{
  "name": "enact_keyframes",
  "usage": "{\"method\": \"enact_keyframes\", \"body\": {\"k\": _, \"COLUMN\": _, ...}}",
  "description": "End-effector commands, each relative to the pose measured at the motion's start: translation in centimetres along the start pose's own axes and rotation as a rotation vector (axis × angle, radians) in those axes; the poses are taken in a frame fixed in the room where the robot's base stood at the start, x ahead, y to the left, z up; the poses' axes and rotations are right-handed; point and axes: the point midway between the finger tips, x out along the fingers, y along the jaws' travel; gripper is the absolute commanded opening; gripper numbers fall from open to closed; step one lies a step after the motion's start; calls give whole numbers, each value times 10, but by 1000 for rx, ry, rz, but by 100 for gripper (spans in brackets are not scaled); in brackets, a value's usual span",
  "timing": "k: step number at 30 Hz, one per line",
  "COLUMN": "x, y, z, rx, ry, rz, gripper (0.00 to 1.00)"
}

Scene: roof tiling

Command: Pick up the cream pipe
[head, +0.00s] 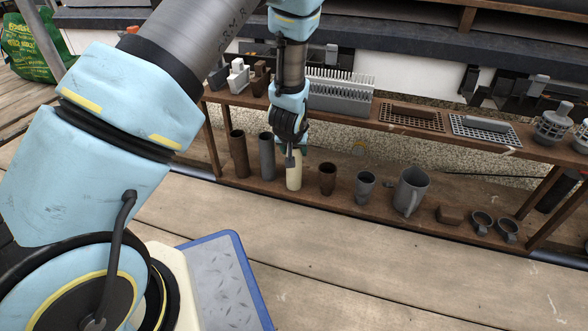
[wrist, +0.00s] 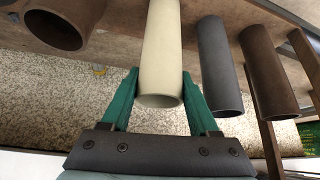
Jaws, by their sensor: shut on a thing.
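The cream pipe (head: 294,172) stands upright on the lower wooden shelf, between a grey pipe and a short brown pipe. My gripper (head: 292,150) is at its upper end, reaching down from above. In the wrist view, the green fingers of my gripper (wrist: 159,92) sit on either side of the cream pipe (wrist: 162,45), near its open rim, and are shut on it. The pipe's base appears to be at shelf level in the head view; I cannot tell whether it touches the board.
A grey pipe (head: 267,156) and a tall brown pipe (head: 239,154) stand close on the left. A short brown pipe (head: 327,178), a grey cup (head: 365,187) and a grey jug (head: 410,191) stand to the right. The upper shelf holds a grey rack (head: 340,97) and trays.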

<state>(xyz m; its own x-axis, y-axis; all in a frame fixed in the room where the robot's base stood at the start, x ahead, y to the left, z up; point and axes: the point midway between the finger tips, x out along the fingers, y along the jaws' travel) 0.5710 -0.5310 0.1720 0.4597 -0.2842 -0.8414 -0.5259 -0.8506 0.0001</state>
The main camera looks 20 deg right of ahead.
Motion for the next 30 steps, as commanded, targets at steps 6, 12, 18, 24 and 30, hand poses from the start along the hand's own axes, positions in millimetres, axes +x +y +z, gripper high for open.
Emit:
{"method": "enact_keyframes", "body": {"k": 6, "x": 0, "y": 0, "z": 0, "rx": 0, "ry": -1, "rz": 0, "gripper": 0}}
{"method": "enact_keyframes", "body": {"k": 12, "x": 0, "y": 0, "z": 0, "rx": 0, "ry": 0, "rz": 0, "gripper": 0}}
{"method": "enact_keyframes", "body": {"k": 18, "x": 0, "y": 0, "z": 0, "rx": 0, "ry": -1, "rz": 0, "gripper": 0}}
{"method": "enact_keyframes", "body": {"k": 24, "x": -2, "y": 0, "z": -1, "rx": 0, "ry": -1, "rz": 0, "gripper": 0}}
{"method": "enact_keyframes", "body": {"k": 30, "x": -12, "y": 1, "z": 11, "rx": 2, "ry": -4, "rz": 1, "gripper": 0}}
